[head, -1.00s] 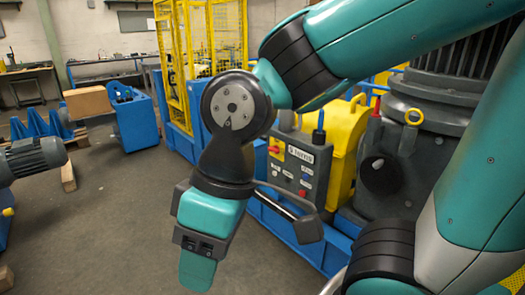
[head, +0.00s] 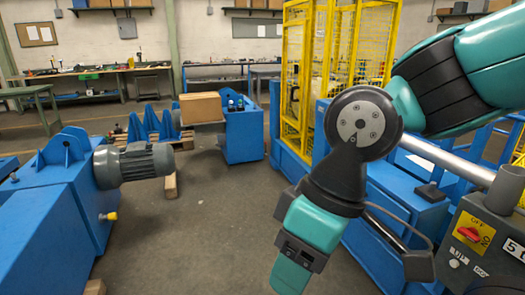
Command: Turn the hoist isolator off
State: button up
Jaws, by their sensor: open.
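A grey control box (head: 485,255) stands at the lower right of the head view, cut off by the frame edge. It carries a red rotary handle (head: 468,234) on a yellow plate with "OFF" printed above it. The exact setting of the handle is hard to read. A white label on the box is cut off, so I cannot tell whether this is the hoist isolator. My gripper (head: 290,274) is open and points down at the lower middle, well left of the box and apart from it. No object shows between its fingers.
A blue machine with a grey motor (head: 135,165) stands at the left. A cardboard box (head: 200,107) sits beyond it. A yellow mesh cage (head: 318,70) and blue machine frame (head: 410,205) stand behind my arm. The grey floor (head: 210,225) between is clear.

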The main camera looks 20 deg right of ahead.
aim_at(471, 234)
jog(key=i, duration=2.65)
jog(key=z, duration=3.75)
